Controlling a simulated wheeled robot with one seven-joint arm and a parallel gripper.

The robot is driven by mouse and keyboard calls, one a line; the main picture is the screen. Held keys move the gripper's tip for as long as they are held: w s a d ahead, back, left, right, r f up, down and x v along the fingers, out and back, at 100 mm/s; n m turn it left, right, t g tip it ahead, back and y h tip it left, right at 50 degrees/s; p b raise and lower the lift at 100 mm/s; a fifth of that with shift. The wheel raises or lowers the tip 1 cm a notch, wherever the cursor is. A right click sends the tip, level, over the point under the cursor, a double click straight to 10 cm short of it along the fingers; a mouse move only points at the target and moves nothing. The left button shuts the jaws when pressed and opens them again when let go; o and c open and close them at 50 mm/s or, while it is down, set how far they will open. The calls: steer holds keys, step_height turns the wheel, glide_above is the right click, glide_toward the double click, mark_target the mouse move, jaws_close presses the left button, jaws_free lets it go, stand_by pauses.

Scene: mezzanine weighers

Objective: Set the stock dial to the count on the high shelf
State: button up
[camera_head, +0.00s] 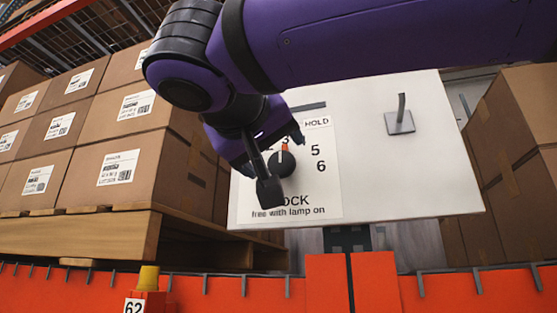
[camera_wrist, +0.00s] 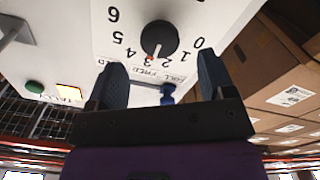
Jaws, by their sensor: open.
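The stock dial is a round black knob (camera_wrist: 158,40) with a red pointer mark, on a white panel (camera_head: 430,170). In the wrist view its numbers run from 0 to 6 and the red mark points at about 3. In the head view the knob (camera_head: 284,163) is partly covered by my gripper, beside a partly hidden label ending "OCK free with lamp on". My gripper (camera_wrist: 160,78) is open, its fingers apart and empty just short of the dial. It also shows in the head view (camera_head: 283,163). No count on a high shelf can be read.
A grey hook-like lever (camera_head: 400,116) stands on the panel. Boxes on a pallet (camera_head: 100,235) stand left, more boxes (camera_head: 518,150) right. An orange barrier (camera_head: 430,289) crosses the front.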

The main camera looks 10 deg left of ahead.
steer(key=shift+s+a, duration=0.15)
steer(key=shift+s, duration=1.95)
